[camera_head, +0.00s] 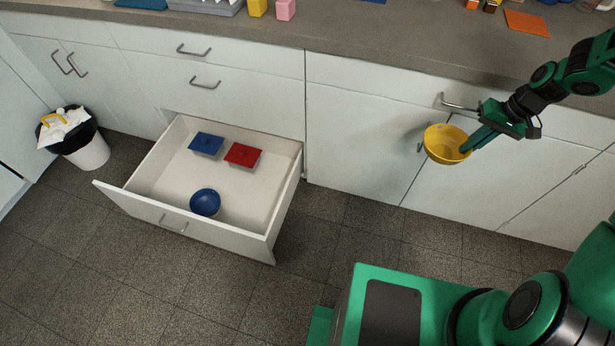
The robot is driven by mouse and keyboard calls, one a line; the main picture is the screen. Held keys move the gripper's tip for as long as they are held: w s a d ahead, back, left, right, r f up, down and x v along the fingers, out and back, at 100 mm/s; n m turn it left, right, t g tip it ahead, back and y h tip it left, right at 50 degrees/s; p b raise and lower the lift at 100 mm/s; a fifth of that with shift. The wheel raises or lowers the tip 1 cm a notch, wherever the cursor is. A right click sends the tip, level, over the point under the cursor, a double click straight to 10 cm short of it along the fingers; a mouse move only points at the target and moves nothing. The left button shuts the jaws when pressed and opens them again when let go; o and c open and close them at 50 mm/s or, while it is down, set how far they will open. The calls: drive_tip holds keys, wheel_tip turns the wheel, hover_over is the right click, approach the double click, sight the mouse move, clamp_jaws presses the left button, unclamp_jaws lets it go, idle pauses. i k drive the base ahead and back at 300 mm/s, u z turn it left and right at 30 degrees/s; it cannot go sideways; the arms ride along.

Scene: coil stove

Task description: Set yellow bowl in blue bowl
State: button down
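The yellow bowl (440,146) is held in the air in front of the right-hand cabinet doors, tilted so that part of its inside shows. My gripper (468,146) is shut on its right rim. The blue bowl (205,202) sits upright and looks empty inside the open drawer (283,213), near the drawer's front wall. The yellow bowl is well to the right of the blue bowl and above the floor, apart from the drawer.
A blue lidded box (206,144) and a red lidded box (243,155) lie at the back of the drawer. The counter (350,45) runs along the top. A trash bin (88,153) stands at the left. The floor between drawer and my base is clear.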

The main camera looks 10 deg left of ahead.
sight(209, 206)
drive_tip(key=z, duration=0.05)
drive_tip(key=k, duration=0.95)
drive_tip(key=u, duration=1.45)
drive_tip(key=i, duration=1.65)
